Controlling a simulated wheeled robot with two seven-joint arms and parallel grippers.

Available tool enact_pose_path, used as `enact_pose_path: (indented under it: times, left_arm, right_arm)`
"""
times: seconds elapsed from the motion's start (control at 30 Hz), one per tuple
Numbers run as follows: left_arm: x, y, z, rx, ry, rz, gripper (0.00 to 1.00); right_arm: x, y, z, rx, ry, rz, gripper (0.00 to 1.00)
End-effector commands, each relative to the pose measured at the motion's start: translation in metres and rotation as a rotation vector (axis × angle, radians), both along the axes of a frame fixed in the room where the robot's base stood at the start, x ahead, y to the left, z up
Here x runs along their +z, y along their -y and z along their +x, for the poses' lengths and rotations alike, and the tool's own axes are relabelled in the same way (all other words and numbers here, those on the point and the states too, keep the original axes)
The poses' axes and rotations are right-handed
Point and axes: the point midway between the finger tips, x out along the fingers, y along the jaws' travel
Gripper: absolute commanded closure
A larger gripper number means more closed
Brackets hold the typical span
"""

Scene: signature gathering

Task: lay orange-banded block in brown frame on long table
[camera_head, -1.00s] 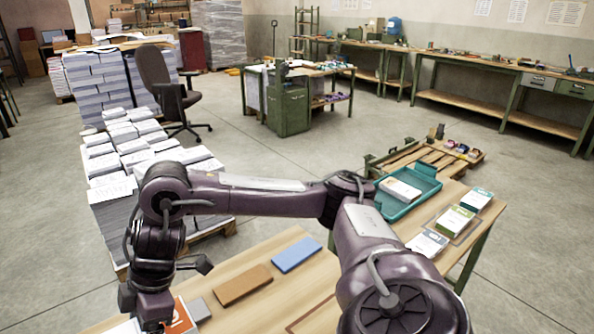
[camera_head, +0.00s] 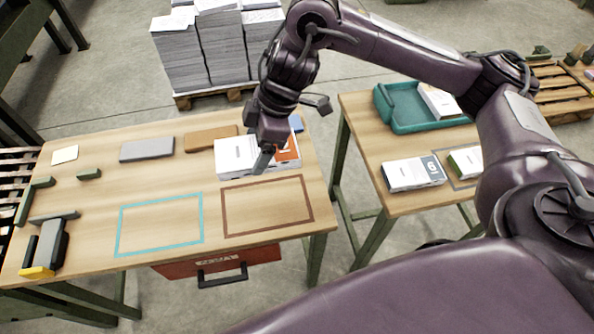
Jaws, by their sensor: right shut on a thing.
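The white block with an orange band (camera_head: 232,158) is in my right gripper (camera_head: 263,160), which comes down from above and is shut on it. The orange part shows at the block's right end. The brown frame (camera_head: 224,214) is an empty outline on the long table (camera_head: 80,220), just in front of the block. The block's near edge shows close to the frame's far side. I cannot tell how high the block is above the table. My left gripper is not in view.
A teal frame (camera_head: 119,232) lies empty left of the brown one. Grey (camera_head: 147,149) and brown (camera_head: 208,138) slabs lie along the back. A stapler-like tool (camera_head: 47,248) stands at the left. A second table (camera_head: 360,115) at the right holds a teal tray (camera_head: 388,111) and blocks.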

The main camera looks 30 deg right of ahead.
Motion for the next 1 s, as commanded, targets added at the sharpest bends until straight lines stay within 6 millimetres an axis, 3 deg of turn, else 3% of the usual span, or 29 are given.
enact_pose_path:
  times: [0.37, 0.53, 1.0]
  left_arm:
    - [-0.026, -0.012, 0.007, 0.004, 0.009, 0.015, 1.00]
    - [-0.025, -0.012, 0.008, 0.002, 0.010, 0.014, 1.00]
    - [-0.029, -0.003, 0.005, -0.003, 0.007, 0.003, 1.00]
  right_arm:
    - [-0.090, -0.002, -0.002, -0.001, -0.009, 0.002, 0.58]
    - [-0.128, -0.001, -0.001, -0.001, -0.006, 0.000, 0.58]
    - [-0.189, -0.001, -0.001, 0.000, -0.005, -0.001, 0.58]
